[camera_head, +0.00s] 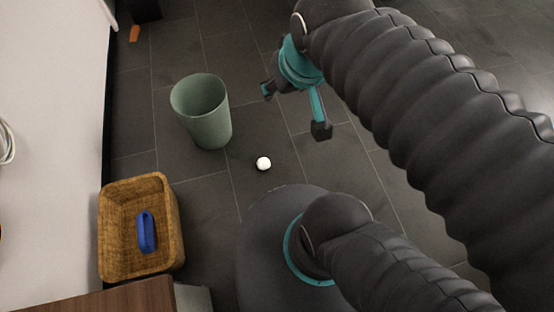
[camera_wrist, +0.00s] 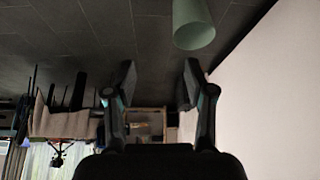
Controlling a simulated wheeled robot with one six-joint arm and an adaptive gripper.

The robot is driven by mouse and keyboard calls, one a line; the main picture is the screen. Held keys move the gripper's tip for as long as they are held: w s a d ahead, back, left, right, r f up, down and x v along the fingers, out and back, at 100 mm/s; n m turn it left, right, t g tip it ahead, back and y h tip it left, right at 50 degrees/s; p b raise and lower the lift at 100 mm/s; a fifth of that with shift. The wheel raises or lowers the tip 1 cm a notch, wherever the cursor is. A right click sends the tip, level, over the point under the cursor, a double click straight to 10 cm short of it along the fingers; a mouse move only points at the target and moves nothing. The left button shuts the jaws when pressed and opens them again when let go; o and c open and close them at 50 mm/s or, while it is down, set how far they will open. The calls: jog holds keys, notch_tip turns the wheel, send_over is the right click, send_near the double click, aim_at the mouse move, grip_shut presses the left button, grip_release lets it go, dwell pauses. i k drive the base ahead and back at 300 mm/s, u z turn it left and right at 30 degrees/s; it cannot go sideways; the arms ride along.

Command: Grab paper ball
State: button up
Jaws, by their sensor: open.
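The paper ball (camera_head: 263,163) is small, white and round. It lies on the dark tiled floor in the head view, to the right of and in front of the green bin. My gripper (camera_head: 294,110) is open and empty, above and to the right of the ball in the picture, apart from it. In the wrist view my gripper (camera_wrist: 158,85) shows both fingers spread with nothing between them. The ball is not visible in the wrist view.
A green bin (camera_head: 208,125) stands on the floor; it also shows in the wrist view (camera_wrist: 193,25). A wicker basket (camera_head: 111,235) holding a blue object (camera_head: 146,232) is at the lower left. A wooden surface (camera_head: 110,300) is at the bottom edge. Floor around the ball is clear.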

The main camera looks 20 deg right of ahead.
aim_at(263, 164)
jog(key=u, duration=1.25)
jog(key=k, duration=0.85)
jog(key=u, duration=0.2)
